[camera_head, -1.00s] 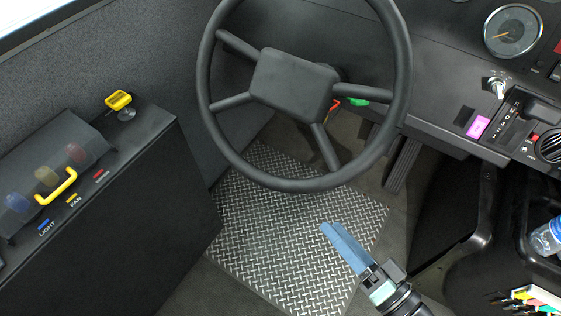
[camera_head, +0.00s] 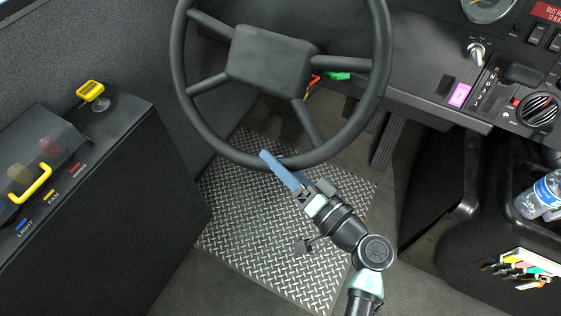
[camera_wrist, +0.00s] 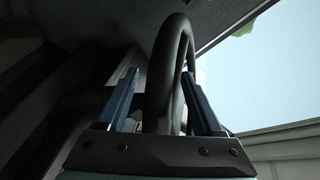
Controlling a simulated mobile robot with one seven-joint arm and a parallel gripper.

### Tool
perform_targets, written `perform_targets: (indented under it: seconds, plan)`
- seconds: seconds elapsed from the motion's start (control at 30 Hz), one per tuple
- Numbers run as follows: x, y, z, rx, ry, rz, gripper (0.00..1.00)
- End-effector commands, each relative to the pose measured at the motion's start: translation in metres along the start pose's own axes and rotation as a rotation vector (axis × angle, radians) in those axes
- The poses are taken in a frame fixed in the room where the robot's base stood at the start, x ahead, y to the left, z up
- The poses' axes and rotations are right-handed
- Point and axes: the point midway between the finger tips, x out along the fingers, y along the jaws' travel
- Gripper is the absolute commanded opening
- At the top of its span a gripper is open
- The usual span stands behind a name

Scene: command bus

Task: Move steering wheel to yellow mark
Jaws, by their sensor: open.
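The black steering wheel (camera_head: 270,60), with a square hub and several spokes, fills the upper middle of the head view. My gripper (camera_head: 266,156) is at the lower part of its rim. In the wrist view, the rim (camera_wrist: 165,85) passes between the two blue fingers of my gripper (camera_wrist: 160,74), which are open, one on each side. I see a gap on the right side of the rim; contact on the left is hard to tell. I cannot make out a yellow mark on the wheel in either view.
A black side console (camera_head: 110,190) on the left carries a yellow handle (camera_head: 30,184) and a yellow knob (camera_head: 89,91). The dashboard (camera_head: 430,85) is at right, with bottles (camera_head: 545,192) below it. The metal floor plate (camera_head: 240,215) is clear apart from my arm.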

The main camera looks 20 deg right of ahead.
Motion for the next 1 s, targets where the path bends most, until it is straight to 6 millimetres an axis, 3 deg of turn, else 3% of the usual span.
perform_targets:
  seconds: [0.17,0.53,1.0]
  plan:
    - [-0.0001,0.0,0.0001,0.0,0.0,0.0,0.66]
    - [-0.0005,0.0,0.0002,0.001,0.0,0.0,0.0]
    - [-0.0007,0.0001,0.0003,0.001,-0.001,0.0,0.0]
